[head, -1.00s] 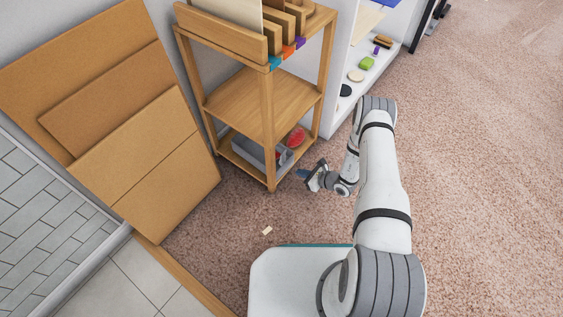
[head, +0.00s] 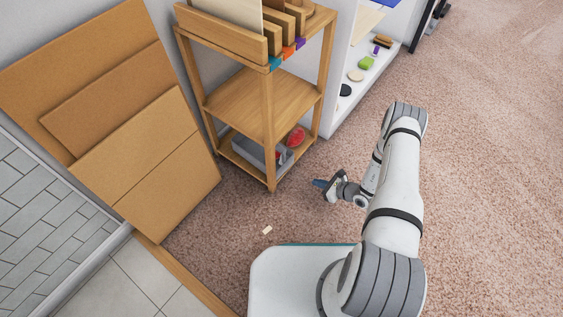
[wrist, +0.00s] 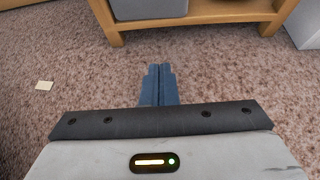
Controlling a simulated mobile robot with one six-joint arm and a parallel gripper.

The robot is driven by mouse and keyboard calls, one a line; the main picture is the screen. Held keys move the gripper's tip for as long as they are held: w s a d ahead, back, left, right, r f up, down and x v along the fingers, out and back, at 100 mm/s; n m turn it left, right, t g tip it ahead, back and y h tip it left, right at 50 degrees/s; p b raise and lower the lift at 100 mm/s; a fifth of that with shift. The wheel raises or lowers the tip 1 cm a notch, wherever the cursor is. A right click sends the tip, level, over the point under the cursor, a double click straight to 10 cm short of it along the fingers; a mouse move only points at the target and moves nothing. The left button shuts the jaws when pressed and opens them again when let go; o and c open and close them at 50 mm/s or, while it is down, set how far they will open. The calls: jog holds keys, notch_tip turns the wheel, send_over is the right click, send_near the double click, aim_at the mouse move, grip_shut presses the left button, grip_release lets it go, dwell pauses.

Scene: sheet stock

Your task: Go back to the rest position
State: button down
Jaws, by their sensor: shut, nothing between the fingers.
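My gripper (head: 320,183) is in the head view, over the carpet to the right of the wooden shelf unit (head: 268,130) and apart from it. In the wrist view its two blue fingers (wrist: 160,85) are pressed together with nothing between them. They point toward the foot of the shelf unit, whose bottom board (wrist: 190,20) shows at the top of that view.
A grey bin (head: 248,153) and a red item (head: 296,137) sit on the unit's lowest shelf. Cardboard sheets (head: 150,165) lean at the left. A white shelf (head: 350,105) holds small items behind. A small pale piece (head: 267,230) lies on the carpet. The carpet (head: 480,180) at right is clear.

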dwell(0.3)
jog(key=a+r+n+g+p, duration=0.25)
jog(key=r+n+p, duration=0.4)
jog(key=r, duration=1.75)
jog(key=a+r+n+g+p, duration=0.2)
jog(key=r+n+g+p, duration=0.35)
jog(key=r, duration=1.75)
jog(key=s+d+r+n+t+h+p, duration=0.1)
jog(key=s+r+p, duration=0.6)
jog(key=r, duration=0.7)
jog(key=s+d+r+n+t+h+p, duration=0.1)
jog(key=s+r+n+h+p, duration=0.4)
jog(key=r, duration=1)
jog(key=s+d+r+n+t+h+p, duration=0.1)
jog(key=s+d+r+n+h+p, duration=0.2)
jog(key=s+r+n+p, duration=0.4)
jog(key=shift+s+d+r+h+p, duration=0.35)
jog(key=shift+s+r+p, duration=1.3)
jog(key=shift+r, duration=2.6)
